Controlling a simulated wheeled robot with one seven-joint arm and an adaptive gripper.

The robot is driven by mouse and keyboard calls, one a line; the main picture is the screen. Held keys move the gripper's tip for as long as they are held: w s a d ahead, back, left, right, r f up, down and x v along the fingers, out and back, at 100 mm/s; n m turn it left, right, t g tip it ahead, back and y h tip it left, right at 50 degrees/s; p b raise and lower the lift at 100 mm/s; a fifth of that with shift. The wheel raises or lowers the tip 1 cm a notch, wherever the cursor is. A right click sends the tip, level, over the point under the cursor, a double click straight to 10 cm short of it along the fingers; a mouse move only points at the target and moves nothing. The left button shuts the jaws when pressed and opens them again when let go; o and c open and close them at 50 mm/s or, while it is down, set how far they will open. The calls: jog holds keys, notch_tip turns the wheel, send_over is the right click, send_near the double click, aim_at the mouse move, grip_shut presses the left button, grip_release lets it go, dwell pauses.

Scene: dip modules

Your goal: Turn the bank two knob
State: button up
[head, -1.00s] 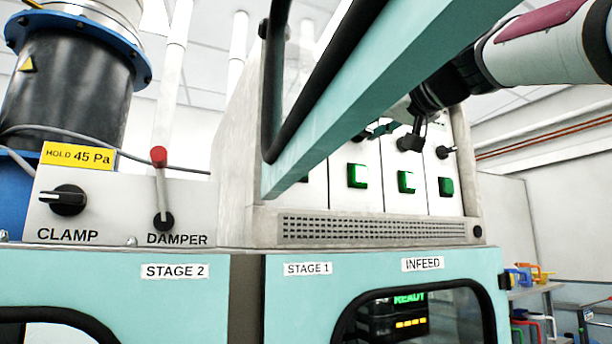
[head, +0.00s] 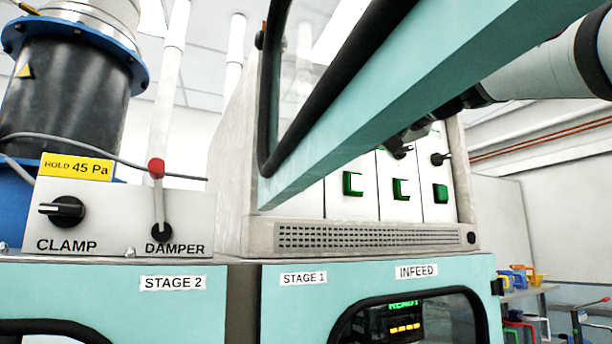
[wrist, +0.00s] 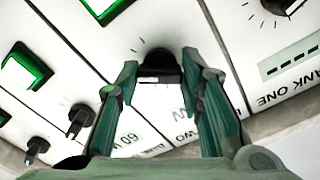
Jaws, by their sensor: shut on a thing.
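The bank two knob (wrist: 158,62) is a black knob on a white panel, seen upside down in the wrist view. A partly covered label with "TWO" is beside it. My gripper (wrist: 160,80) has its green fingers on either side of this knob and is shut on it. In the head view, the teal door frame (head: 400,95) hides the knob and most of my gripper; only a dark part near the panel shows.
Lit green switches (head: 400,189) line the panel. The bank one knob (wrist: 280,4) is close by in the wrist view. The clamp knob (head: 66,211) and red-tipped damper lever (head: 157,190) are at the left.

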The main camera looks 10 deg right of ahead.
jog(key=o, duration=1.2)
jog(key=v, duration=1.2)
